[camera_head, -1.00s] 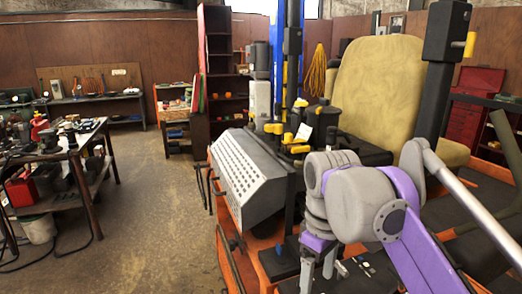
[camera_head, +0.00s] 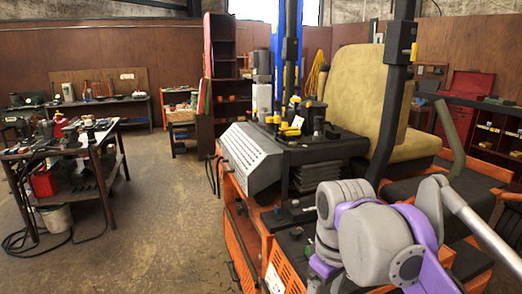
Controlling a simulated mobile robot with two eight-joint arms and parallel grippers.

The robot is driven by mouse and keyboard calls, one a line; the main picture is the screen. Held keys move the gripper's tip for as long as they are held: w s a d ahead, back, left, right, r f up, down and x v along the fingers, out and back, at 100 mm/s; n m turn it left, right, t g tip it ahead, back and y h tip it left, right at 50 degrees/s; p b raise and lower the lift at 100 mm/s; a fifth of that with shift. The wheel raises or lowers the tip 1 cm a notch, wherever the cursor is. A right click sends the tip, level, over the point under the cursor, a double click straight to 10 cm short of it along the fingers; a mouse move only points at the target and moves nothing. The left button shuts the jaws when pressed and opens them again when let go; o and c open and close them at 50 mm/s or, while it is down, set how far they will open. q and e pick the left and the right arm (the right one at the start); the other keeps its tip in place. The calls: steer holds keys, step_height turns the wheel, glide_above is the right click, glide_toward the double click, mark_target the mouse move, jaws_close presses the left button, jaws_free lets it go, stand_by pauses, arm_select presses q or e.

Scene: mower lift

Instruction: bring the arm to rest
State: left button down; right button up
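My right arm, grey and purple, comes in from the lower right. Its rounded grey joints stand in front of the orange machine's side. Its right gripper (camera_head: 320,284) is at the bottom edge, mostly cut off, so its fingers cannot be judged. My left arm and gripper are not in view. The orange mower (camera_head: 240,245) has a mustard-coloured seat (camera_head: 358,95), a grey slotted cover (camera_head: 252,155) and a dark console with yellow-topped levers (camera_head: 290,128).
A workbench (camera_head: 92,150) with tools stands at left, with a white bucket (camera_head: 56,218) and a dark cable below. Open concrete floor (camera_head: 165,215) lies between bench and mower. Shelves (camera_head: 222,70) stand behind; a red toolbox (camera_head: 472,84) is at right.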

steer(key=s+d+f+m+t, duration=0.1)
steer(key=s+d+f+m, duration=0.1)
steer(key=f, duration=0.5)
steer(key=s+d+f+m+t, duration=0.1)
steer(key=s+f+m+t, duration=0.1)
steer(key=f, duration=0.6)
steer(key=s+d+f+m+t, duration=0.1)
steer(key=s+d+f+m, duration=0.1)
steer(key=s+f, duration=0.4)
step_height(320, 180, down, 2)
steer(key=shift+d+f+m+t, duration=0.1)
steer(key=shift+d+m+t, duration=0.3)
steer(key=shift+m, duration=0.3)
